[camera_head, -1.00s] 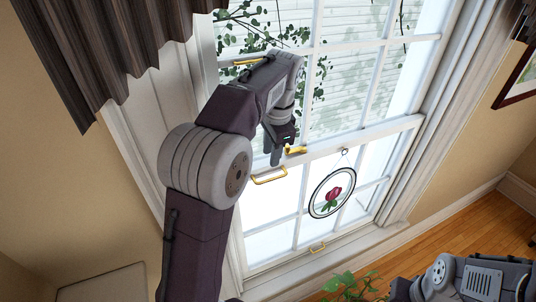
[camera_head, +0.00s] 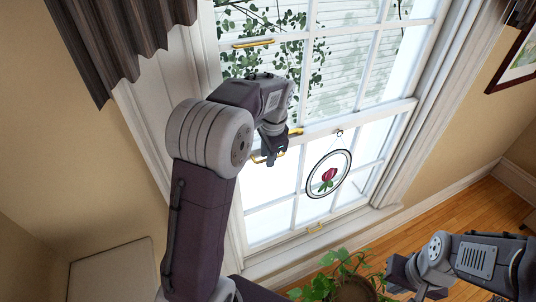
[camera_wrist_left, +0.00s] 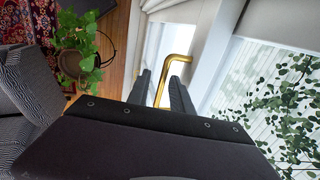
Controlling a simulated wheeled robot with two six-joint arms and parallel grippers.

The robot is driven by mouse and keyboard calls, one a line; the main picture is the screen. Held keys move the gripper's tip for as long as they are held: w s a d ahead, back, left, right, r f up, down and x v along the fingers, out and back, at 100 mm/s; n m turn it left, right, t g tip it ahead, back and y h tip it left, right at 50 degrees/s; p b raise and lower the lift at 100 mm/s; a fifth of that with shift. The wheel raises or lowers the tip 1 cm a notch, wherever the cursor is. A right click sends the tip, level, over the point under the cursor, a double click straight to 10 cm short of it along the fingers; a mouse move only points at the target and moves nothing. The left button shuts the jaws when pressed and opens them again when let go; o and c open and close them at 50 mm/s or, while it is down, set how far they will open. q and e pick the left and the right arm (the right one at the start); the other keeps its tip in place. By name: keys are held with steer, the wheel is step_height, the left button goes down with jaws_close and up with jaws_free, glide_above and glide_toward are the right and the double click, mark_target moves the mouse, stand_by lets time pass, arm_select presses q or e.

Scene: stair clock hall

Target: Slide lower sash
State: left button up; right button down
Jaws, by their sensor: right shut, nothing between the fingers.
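The white lower sash (camera_head: 360,120) fills the lower part of the window in the head view. A brass handle (camera_head: 258,158) sits near its top left, and another small brass handle (camera_head: 316,228) is at its bottom. A brass latch (camera_head: 296,132) lies on the meeting rail. My left gripper (camera_head: 271,160) is at the upper brass handle, partly covering it. In the left wrist view, its two fingers (camera_wrist_left: 160,88) are apart, with a bent brass bar (camera_wrist_left: 177,60) between and beyond them; contact cannot be told. My right gripper (camera_head: 408,280) is shut and empty at the lower right, away from the window.
A round rose ornament (camera_head: 328,174) hangs in front of the lower panes. A potted plant (camera_head: 335,275) stands below the sill. The upper sash has a brass handle (camera_head: 254,43). A dark curtain (camera_head: 120,40) hangs at upper left. Wooden floor (camera_head: 450,215) is open at right.

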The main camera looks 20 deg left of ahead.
arm_select(q)
jaws_close()
steer(key=shift+w+a+f, duration=0.15)
steer(key=shift+w+a, duration=0.1)
steer(key=shift+a, duration=0.05)
steer(key=shift+s+d, duration=0.15)
steer(key=shift+d, duration=0.05)
steer(key=shift+c, duration=1.6)
jaws_free()
